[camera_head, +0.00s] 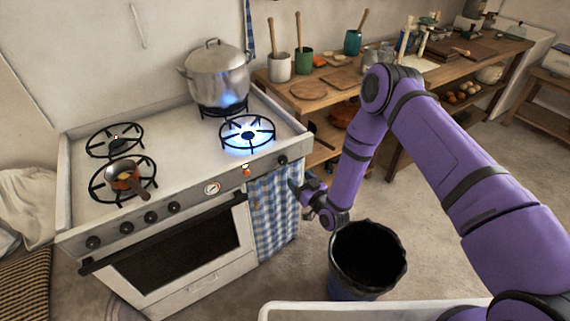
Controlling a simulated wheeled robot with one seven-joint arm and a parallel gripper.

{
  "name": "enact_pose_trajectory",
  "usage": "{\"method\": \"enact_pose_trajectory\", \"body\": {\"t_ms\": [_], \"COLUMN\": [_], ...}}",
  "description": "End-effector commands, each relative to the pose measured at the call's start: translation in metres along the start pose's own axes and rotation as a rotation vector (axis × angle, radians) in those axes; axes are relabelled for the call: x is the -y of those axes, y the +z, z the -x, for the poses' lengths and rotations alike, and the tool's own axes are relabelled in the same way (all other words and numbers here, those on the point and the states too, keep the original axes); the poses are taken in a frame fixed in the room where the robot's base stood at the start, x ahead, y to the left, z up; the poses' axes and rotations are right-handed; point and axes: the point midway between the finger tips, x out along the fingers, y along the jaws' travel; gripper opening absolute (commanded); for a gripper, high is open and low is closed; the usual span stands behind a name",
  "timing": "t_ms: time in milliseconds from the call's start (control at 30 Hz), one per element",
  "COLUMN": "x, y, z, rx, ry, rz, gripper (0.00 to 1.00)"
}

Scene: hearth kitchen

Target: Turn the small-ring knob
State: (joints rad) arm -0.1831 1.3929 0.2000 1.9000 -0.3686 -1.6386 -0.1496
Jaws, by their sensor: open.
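The white stove (190,130) stands at the left, with a row of dark knobs on its front panel. Several sit at the left, such as one knob (151,216), and one knob (282,160) sits alone near the right end. I cannot tell which is the small-ring knob. A blue flame burns on the front right ring (247,133); another flame glows under the pot (215,72). My gripper (294,186) is small in view, open and empty, in front of the stove's right end. It is a little below the lone knob and apart from it.
A small pan (124,180) sits on the front left ring, its handle toward the front. A blue checked cloth (272,215) hangs at the stove's right front. A black bin (368,258) stands below my arm. A wooden worktable (330,95) is behind.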

Motion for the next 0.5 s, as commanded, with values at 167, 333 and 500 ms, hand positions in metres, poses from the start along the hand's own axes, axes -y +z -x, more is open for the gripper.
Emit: {"method": "enact_pose_trajectory", "body": {"t_ms": [167,333,500], "x": [0.001,0.001,0.0], "y": [-0.001,-0.001,-0.001], "z": [-0.027,-0.058,-0.083], "rx": [-0.002,-0.002,0.0], "ry": [-0.001,-0.001,0.0], "rz": [0.002,0.001,0.001], "gripper": [0.67,0.67,0.67]}}
